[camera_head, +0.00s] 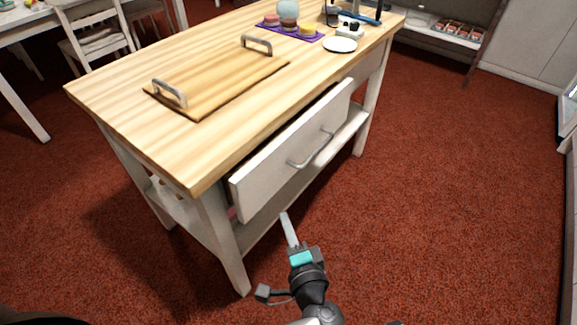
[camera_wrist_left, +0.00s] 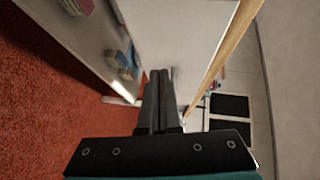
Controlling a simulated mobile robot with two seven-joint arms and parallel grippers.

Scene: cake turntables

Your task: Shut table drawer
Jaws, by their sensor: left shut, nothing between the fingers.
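The table (camera_head: 130,80) has a light wooden top and white legs. Its white drawer (camera_head: 262,172) stands partly out, with its front panel ahead of the table edge and a dark gap behind it. A metal bar handle (camera_head: 312,150) is on the front. My left gripper (camera_head: 285,215) is shut and empty, in front of and below the drawer's near end. In the left wrist view the shut fingers (camera_wrist_left: 158,75) point at a white panel (camera_wrist_left: 185,35), probably the drawer; I cannot tell whether they touch. My right gripper is out of view.
A wooden tray (camera_head: 215,85) with two metal handles lies on the tabletop. A purple mat (camera_head: 268,26) with cakes and a white plate (camera_head: 340,45) are farther back. A lower shelf (camera_head: 260,225) runs under the drawer. Red carpet (camera_head: 450,200) is clear to the right.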

